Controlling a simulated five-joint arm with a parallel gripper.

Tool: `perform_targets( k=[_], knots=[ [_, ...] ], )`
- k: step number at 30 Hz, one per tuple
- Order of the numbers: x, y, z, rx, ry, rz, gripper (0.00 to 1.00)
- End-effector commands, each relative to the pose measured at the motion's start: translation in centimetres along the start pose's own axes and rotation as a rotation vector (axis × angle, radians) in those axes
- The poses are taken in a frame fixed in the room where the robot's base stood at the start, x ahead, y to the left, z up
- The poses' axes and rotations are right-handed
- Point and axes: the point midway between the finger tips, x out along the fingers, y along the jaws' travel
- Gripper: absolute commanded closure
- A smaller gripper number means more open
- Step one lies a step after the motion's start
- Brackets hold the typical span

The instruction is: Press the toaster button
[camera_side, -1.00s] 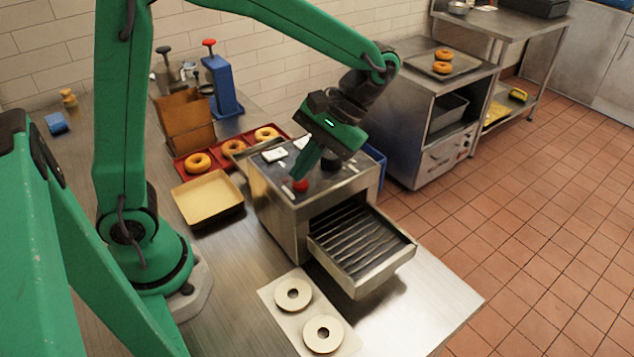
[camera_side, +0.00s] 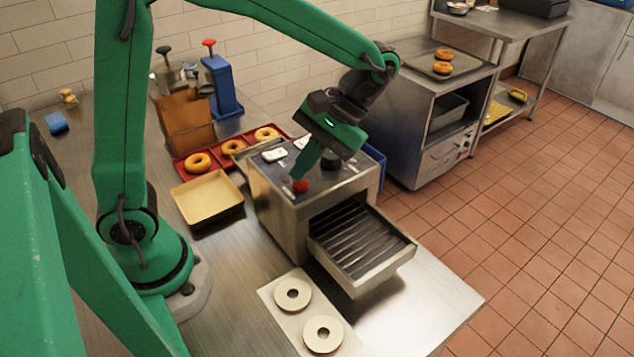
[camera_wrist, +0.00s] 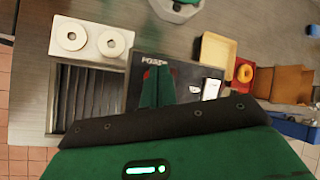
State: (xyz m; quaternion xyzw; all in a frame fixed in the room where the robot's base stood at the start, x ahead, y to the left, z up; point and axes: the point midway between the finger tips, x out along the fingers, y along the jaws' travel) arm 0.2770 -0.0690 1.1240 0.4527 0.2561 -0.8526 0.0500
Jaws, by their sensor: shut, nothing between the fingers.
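The toaster (camera_side: 280,200) is a steel box on the metal table in the side view, with a dark top and an open slatted drawer at its front. Its red button (camera_side: 300,185) sits on the top near the front edge. My gripper (camera_side: 297,177) is shut and empty, pointing down with its fingertips at the button, touching or almost touching it. In the wrist view the green fingers (camera_wrist: 157,75) lie over the dark top (camera_wrist: 190,75) beside a "POWER" label, and only a bit of red shows by the tips.
The slatted drawer (camera_side: 405,250) sticks out to the front right. A pale board with two rings (camera_side: 268,292) lies in front. A tan tray (camera_side: 190,215), a red tray of bagels (camera_side: 180,170) and a blue stand (camera_side: 225,95) are to the left and behind.

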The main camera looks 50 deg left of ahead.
Motion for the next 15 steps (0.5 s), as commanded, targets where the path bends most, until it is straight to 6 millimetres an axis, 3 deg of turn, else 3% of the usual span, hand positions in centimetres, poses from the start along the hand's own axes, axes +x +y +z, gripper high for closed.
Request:
perform_targets(
  k=[15],
  knots=[
    [0.40, 0.12, -0.31, 0.000, -0.002, 0.002, 1.00]
  ],
)
